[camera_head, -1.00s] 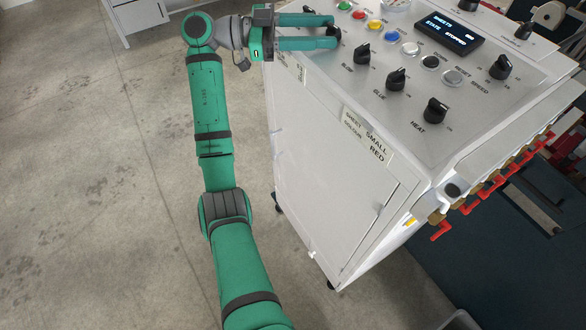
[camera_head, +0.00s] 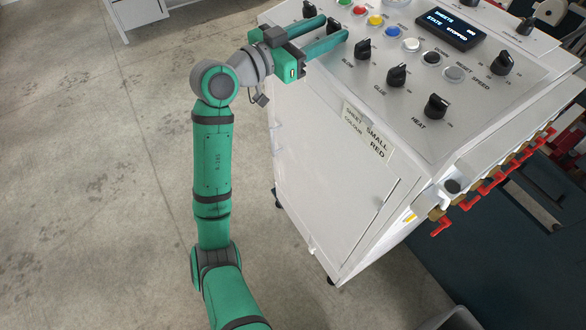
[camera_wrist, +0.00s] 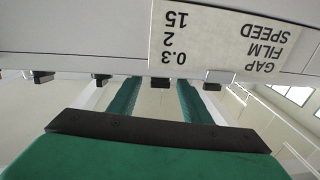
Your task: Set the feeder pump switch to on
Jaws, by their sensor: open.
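The white control panel (camera_head: 465,90) has several black rotary knobs along its front edge. I cannot read a feeder pump label in either view. My gripper (camera_head: 335,29) is open, its two green fingers reaching over the panel's left front edge. A black knob (camera_head: 333,24) shows at the fingertips, partly hidden by the fingers; its setting is unclear. Another knob (camera_head: 308,9) stands just beyond the upper finger. In the wrist view my green fingers (camera_wrist: 158,100) extend towards the panel edge, with several knobs, one (camera_wrist: 102,78) among them, along that edge.
Knobs marked glue (camera_head: 397,75) and heat (camera_head: 435,106) stand to the right. Coloured buttons, one yellow (camera_head: 375,20), and a display (camera_head: 452,28) reading stopped lie behind. The cabinet (camera_head: 310,170) drops below the panel. Floor (camera_head: 90,200) at left is clear.

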